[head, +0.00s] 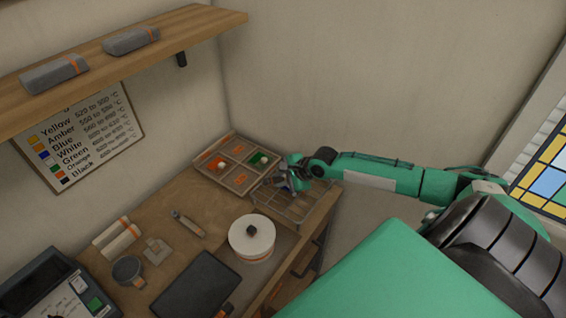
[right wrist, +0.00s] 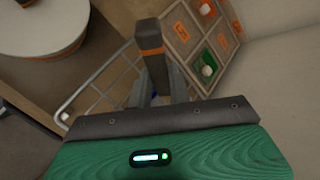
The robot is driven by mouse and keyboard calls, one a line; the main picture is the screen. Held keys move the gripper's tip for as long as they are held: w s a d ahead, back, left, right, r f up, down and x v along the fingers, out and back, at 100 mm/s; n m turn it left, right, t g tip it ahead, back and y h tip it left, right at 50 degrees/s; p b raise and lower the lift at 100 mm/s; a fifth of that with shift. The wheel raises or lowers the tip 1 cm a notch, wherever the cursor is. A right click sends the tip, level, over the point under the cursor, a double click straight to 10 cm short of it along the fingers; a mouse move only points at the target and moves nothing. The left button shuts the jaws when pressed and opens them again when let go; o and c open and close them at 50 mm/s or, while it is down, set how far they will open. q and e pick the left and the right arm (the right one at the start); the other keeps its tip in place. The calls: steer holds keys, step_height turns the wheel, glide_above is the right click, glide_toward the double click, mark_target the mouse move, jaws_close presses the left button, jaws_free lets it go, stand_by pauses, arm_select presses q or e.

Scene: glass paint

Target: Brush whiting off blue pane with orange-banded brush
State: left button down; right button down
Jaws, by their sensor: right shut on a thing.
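My right gripper (head: 290,182) is over the wire rack (head: 307,212) at the table's far right corner. In the right wrist view it (right wrist: 160,92) is shut on the brush (right wrist: 149,35), whose dark handle has an orange band and points up between the fingers. The brush's lower end is hidden by the gripper. A small speck of blue shows between the fingers low over the rack; I cannot tell whether it is the blue pane. No whiting can be made out. My left gripper is not in view.
A compartment tray (head: 228,174) with orange and green squares stands beside the rack at the back. A white round pot (head: 252,240) stands in front of the rack. A dark slab (head: 196,285), a tool (head: 187,224) and a folded cloth (head: 117,238) lie further left. A shelf (head: 120,50) hangs above.

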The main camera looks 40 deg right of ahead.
steer(key=shift+w+a, duration=0.2)
steer(key=shift+w, duration=0.45)
steer(key=shift+w+a, duration=0.15)
steer(key=shift+w, duration=0.45)
steer(key=shift+s+d+p, duration=0.15)
steer(key=shift+s+d, duration=0.05)
steer(key=shift+s, duration=0.55)
steer(key=shift+s+d+p, duration=0.1)
steer(key=shift+s+d, duration=0.15)
steer(key=shift+s, duration=0.55)
steer(key=shift+s+d+p, duration=0.15)
steer(key=shift+s+d, duration=0.05)
steer(key=shift+s, duration=0.55)
steer(key=shift+s+d, duration=0.25)
steer(key=shift+s, duration=0.55)
steer(key=shift+w+a+r, duration=0.2)
steer(key=shift+w+a, duration=0.1)
steer(key=shift+w, duration=0.75)
steer(key=shift+w+a+r, duration=0.25)
steer(key=shift+w, duration=0.75)
steer(key=shift+w+a+r, duration=0.2)
steer(key=shift+w+a, duration=0.1)
steer(key=shift+w, duration=0.75)
steer(key=shift+f, duration=0.15)
steer(key=shift+f, duration=0.2)
steer(key=shift+f, duration=0.25)
